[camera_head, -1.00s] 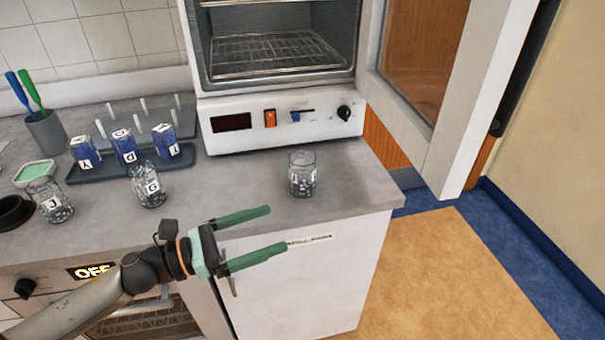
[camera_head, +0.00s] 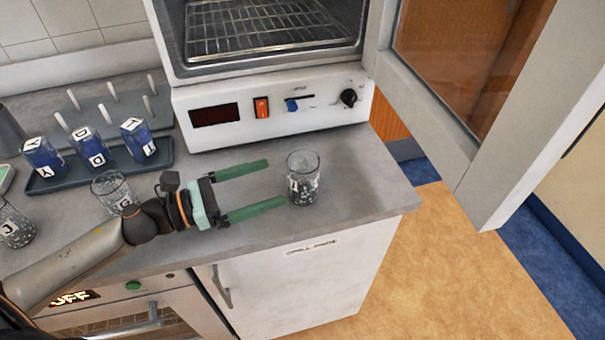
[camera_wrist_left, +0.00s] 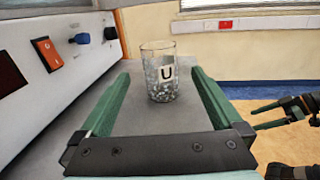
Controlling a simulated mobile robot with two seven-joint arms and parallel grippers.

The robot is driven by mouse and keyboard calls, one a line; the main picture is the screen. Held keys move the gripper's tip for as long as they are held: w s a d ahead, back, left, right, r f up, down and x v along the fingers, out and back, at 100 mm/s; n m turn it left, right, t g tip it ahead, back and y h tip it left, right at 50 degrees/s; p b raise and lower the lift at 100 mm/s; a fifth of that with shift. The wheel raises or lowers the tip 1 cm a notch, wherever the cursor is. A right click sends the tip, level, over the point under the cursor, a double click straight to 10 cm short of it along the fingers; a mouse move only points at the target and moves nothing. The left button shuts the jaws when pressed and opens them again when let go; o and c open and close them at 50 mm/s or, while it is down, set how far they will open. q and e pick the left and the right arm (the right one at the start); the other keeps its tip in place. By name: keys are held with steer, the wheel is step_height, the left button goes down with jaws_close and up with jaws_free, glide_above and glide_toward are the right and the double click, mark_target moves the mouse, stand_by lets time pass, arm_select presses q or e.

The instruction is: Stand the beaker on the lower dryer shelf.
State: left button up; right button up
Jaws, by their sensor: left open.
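The beaker (camera_head: 303,180) is clear glass with grey-speckled contents and stands upright on the counter in front of the dryer. In the left wrist view its label reads U (camera_wrist_left: 160,75). My left gripper (camera_head: 277,183) is open, level with the beaker. Its green fingers point at the beaker, with the tips just short of it in the head view. In the left wrist view the beaker shows between and beyond the fingers. My right gripper (camera_wrist_left: 283,114) shows only at the right of the left wrist view, apparently open and empty. A wire dryer shelf (camera_head: 262,30) shows inside the open dryer; the chamber's upper part is cut off.
The dryer door (camera_head: 490,110) stands open at the right. Other glass beakers (camera_head: 110,190) stand near my left arm. The counter's right edge lies close beside the beaker.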

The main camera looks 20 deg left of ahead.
mark_target(289, 175)
arm_select(q)
steer(key=shift+p+x, duration=0.7)
steer(key=shift+x, duration=2.05)
steer(key=shift+w+d+r+p, duration=0.15)
steer(key=shift+w+d+p, duration=0.15)
steer(key=shift+w+d, duration=0.05)
steer(key=p+x, duration=0.1)
steer(key=x, duration=0.2)
steer(key=shift+w+d+r, duration=0.1)
steer(key=shift+w+d, duration=0.35)
steer(key=shift+d, duration=0.1)
steer(key=c, duration=1.4)
